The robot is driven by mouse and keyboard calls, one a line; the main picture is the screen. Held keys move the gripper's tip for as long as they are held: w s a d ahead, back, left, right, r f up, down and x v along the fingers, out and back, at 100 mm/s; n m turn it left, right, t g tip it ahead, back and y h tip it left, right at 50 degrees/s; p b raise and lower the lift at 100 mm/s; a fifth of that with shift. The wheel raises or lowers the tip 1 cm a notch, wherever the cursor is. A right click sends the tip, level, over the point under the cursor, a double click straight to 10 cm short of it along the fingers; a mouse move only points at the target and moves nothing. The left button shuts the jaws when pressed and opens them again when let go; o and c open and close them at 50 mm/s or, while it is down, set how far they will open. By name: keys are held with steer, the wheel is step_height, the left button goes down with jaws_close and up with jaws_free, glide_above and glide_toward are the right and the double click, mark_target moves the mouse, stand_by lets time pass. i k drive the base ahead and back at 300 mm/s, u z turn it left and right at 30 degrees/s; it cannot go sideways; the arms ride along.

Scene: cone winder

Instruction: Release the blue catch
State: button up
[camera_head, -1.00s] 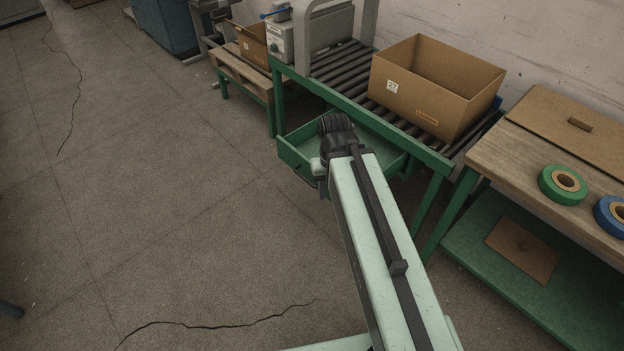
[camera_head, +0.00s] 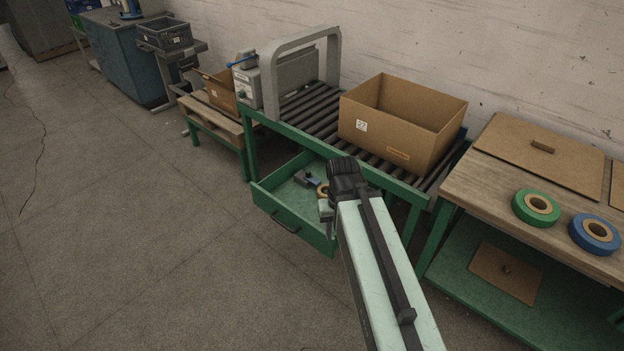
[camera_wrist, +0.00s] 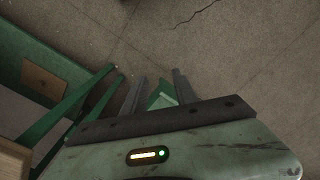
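The blue catch (camera_head: 243,61) looks like a small blue lever on top of the grey-white control box (camera_head: 246,83) at the left end of the roller conveyor. My gripper (camera_wrist: 158,88) shows in the wrist view with its two dark fingers apart. A green piece shows between or beyond the fingers; I cannot tell whether they touch it. In the head view my arm hides the fingers, near the right side of the open drawer. The gripper is well to the right of the catch and nearer to me.
The green drawer (camera_head: 292,229) stands open below the conveyor, with small items inside. A cardboard box (camera_head: 385,137) sits on the rollers (camera_head: 318,108). A grey arch (camera_head: 306,42) stands beside the control box. Green tape (camera_head: 521,207) and blue tape (camera_head: 578,235) lie on the right bench. Floor at left is clear.

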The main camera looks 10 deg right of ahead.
mark_target(308, 177)
steer(key=u, duration=2.8)
steer(key=k, duration=1.15)
steer(key=z, duration=0.95)
steer(key=i, duration=1)
steer(key=u, duration=0.1)
